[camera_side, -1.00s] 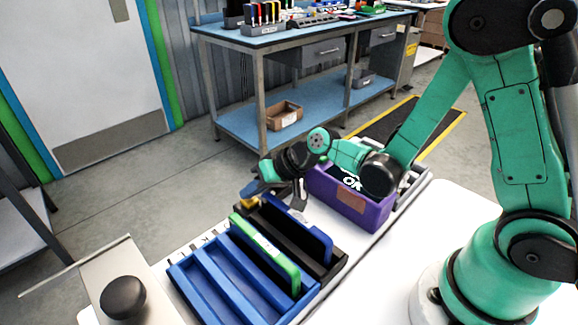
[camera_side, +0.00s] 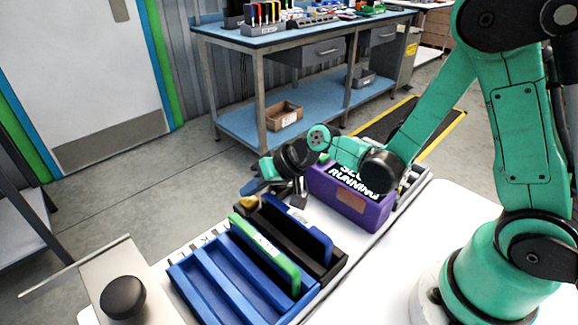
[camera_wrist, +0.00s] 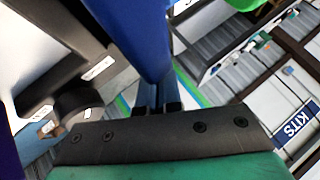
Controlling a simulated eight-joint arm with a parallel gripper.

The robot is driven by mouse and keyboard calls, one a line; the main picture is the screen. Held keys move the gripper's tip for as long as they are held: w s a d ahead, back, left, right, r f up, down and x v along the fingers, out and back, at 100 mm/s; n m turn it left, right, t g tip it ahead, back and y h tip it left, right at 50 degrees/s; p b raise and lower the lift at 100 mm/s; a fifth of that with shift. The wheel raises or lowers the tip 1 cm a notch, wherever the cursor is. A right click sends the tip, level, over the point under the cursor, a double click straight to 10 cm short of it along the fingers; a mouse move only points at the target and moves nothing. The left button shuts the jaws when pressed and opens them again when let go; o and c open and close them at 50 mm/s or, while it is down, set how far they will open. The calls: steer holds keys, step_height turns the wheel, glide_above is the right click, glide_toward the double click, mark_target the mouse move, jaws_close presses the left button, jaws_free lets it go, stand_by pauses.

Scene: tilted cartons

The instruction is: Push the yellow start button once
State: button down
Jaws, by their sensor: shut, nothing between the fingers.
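A small yellow piece (camera_side: 249,203), which looks like the start button, shows in the side view just beyond the blue and black trays. My gripper (camera_side: 248,188) has blue fingers and is right above it; I cannot tell whether they touch. In the wrist view my gripper's two blue fingers (camera_wrist: 158,95) are together with nothing between them. I cannot make out the yellow button in the wrist view. A purple box (camera_side: 350,207) stands behind my wrist, with white lettering at its top ending in "RUNNING".
A blue slotted tray (camera_side: 222,278) holds a green panel (camera_side: 265,252). A black tray (camera_side: 325,268) beside it holds a blue panel (camera_side: 298,228). A black round knob (camera_side: 123,297) is at the front left. A blue workbench (camera_side: 300,30) stands behind.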

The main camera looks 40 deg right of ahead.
mark_target(255, 200)
steer(key=shift+r, duration=0.35)
steer(key=shift+r, duration=2.5)
steer(key=shift+s+d+r, duration=0.2)
steer(key=shift+s+r, duration=0.05)
steer(key=shift+s, duration=0.05)
steer(key=s+d+r+n+h, duration=0.1)
steer(key=s+d+r+h, duration=0.2)
steer(key=s, duration=0.7)
steer(key=d+h, duration=0.2)
steer(key=d, duration=0.2)
steer(key=shift+r+n, duration=0.3)
steer(key=shift+n, duration=0.1)
stand_by(3.0)
